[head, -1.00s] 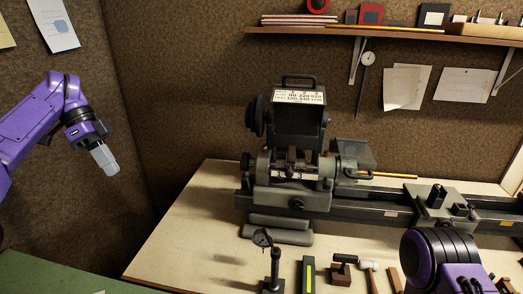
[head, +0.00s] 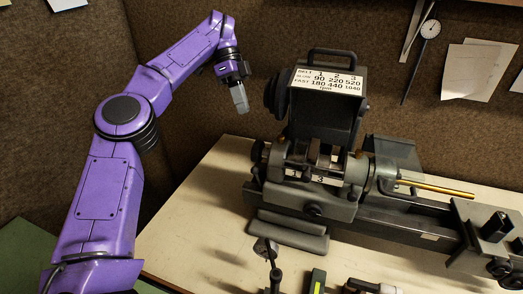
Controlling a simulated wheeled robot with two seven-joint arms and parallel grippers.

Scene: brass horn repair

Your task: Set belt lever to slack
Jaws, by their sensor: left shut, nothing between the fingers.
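The small grey lathe has a headstock (head: 330,208) with its dark cover (head: 325,118) standing up behind it. A white speed plate (head: 327,81) on the cover reads belt 1, 2, 3. Belt pulleys (head: 312,155) show in the open headstock. A dark knob (head: 313,210) sits on the headstock's front; I cannot tell which part is the belt lever or how it is set. My left gripper (head: 240,102) is shut and empty, pointing down in the air left of the cover, apart from the lathe in the picture. My right gripper is not in view.
The lathe bed (head: 410,225) runs right to a grey slide (head: 492,228). A brass-coloured rod (head: 435,187) sticks out rightward from the headstock. A dial gauge (head: 430,29) hangs on the wall. The pale bench top (head: 205,220) is bare left of the lathe.

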